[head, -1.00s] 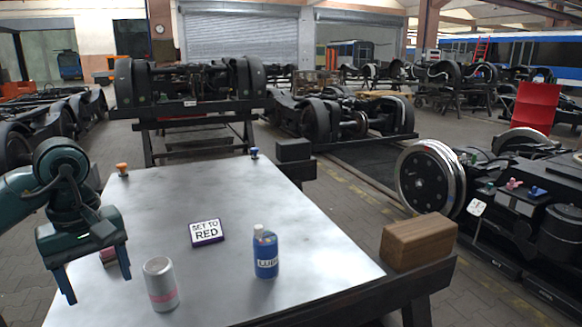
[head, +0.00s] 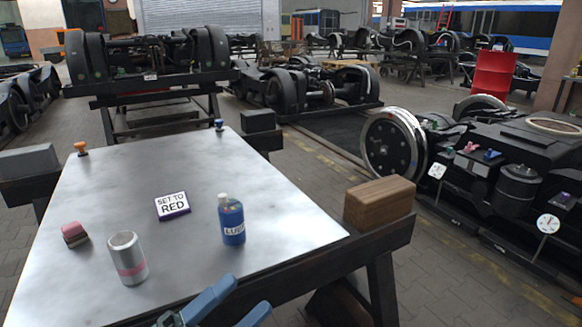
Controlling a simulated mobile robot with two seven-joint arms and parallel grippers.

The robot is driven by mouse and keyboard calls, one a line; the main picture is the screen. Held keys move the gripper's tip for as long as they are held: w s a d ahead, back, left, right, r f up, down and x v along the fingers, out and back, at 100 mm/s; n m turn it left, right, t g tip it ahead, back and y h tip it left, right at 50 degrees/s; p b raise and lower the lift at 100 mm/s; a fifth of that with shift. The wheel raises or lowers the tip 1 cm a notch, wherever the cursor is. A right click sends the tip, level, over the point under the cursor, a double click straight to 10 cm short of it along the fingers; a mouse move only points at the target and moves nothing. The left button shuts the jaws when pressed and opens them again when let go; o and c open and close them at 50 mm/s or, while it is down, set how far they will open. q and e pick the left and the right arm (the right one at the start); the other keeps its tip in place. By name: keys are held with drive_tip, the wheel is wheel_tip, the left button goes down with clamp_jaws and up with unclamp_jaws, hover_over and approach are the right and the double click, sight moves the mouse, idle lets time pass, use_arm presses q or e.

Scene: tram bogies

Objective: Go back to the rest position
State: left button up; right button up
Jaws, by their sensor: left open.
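My left gripper (head: 248,296) shows at the bottom of the head view, with two blue fingers spread apart and nothing between them. It is near the front edge of the metal-topped table (head: 120,190), in front of the blue bottle. The rest of its arm is out of view. My right gripper is not in view. On the table are a sign reading "SET TO RED" (head: 172,205), a blue bottle (head: 232,222) with a pale cap, a silver can (head: 127,258) with a pink band, and a small pink and dark block (head: 74,234). The bottle and can stand upright.
An orange knob (head: 81,148) and a blue knob (head: 219,125) are at the far corners. A wheeled bogie (head: 395,145) stands to the right, with open paved floor before it.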

use_arm(q)
drive_tip(key=s+a+f+n+g+y+p, duration=0.1)
drive_tip(key=s+a+f+n+y+p, duration=0.1)
drive_tip(key=f+n+y+p, duration=0.5)
drive_tip(key=s+a+f+n+g+y+p, duration=0.1)
drive_tip(key=s+a+f+n+y+p, duration=0.2)
drive_tip(key=n, duration=1.5)
wheel_tip(320, 180, down, 5)
drive_tip(key=a+y+p, duration=0.2)
drive_tip(key=y+p, duration=0.3)
drive_tip(key=y, duration=0.1)
drive_tip(key=shift+s+a+n+g+p, duration=0.15)
drive_tip(key=shift+s+n+g+p, duration=0.15)
drive_tip(key=shift+g+p, duration=0.1)
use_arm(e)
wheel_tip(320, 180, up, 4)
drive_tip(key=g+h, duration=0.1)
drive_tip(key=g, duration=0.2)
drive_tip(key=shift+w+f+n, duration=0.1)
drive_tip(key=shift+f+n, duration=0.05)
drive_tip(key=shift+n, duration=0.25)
